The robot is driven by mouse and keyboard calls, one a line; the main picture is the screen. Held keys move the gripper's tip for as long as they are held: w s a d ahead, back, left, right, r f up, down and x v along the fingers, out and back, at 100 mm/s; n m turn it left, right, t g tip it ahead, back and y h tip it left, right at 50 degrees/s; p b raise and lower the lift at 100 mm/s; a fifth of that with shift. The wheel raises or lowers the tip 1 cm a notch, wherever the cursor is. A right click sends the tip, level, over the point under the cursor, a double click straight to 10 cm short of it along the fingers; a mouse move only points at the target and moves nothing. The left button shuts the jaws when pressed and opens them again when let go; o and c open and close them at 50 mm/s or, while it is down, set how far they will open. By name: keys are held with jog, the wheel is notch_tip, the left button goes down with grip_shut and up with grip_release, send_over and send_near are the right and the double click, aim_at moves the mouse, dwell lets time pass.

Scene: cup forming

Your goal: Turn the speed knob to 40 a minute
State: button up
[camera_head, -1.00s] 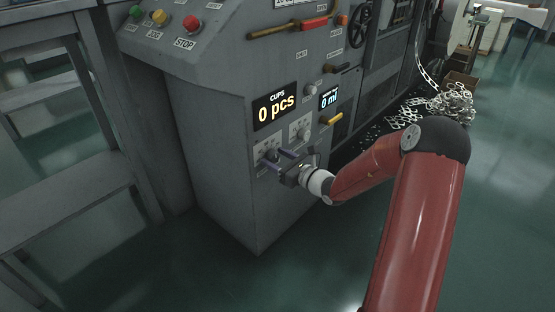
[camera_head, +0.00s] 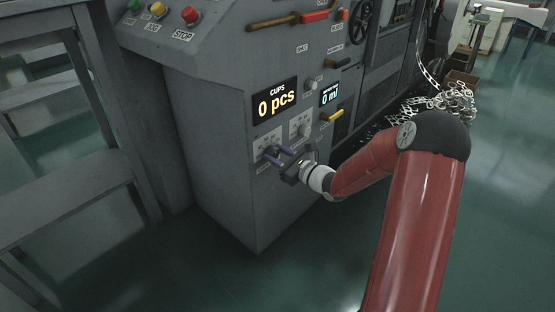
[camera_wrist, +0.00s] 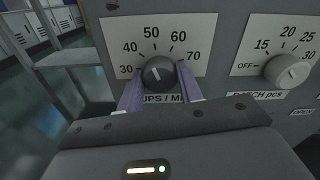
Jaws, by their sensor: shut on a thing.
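The speed knob (camera_wrist: 159,74) is black and sits at the centre of a white dial plate (camera_wrist: 190,35) marked 30 to 70. Its white line tilts up and left and appears to point between 40 and 50. My gripper (camera_wrist: 161,88) has purple fingers on either side of the knob and is shut on it. In the head view my gripper (camera_head: 277,157) is at the machine's front panel, and its fingers largely cover the knob.
A lighter batch knob (camera_wrist: 287,71) is close by on the right, its line near OFF. Above the dials is a display (camera_head: 275,102) reading 0 pcs. A yellow handle (camera_head: 332,116) sticks out on the right. The floor before the panel is clear.

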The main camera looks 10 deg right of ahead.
jog(key=n+b, duration=0.1)
jog(key=b, duration=0.1)
jog(key=n+b, duration=0.2)
jog(key=shift+f, duration=0.25)
jog(key=shift+r+n+b, duration=0.15)
jog(key=shift+n+b, duration=0.95)
jog(key=shift+n, duration=0.1)
jog(key=shift+r, duration=0.1)
jog(key=o, duration=1)
jog(key=v, duration=0.8)
jog(key=shift+p, duration=0.3)
jog(key=shift+w, duration=0.1)
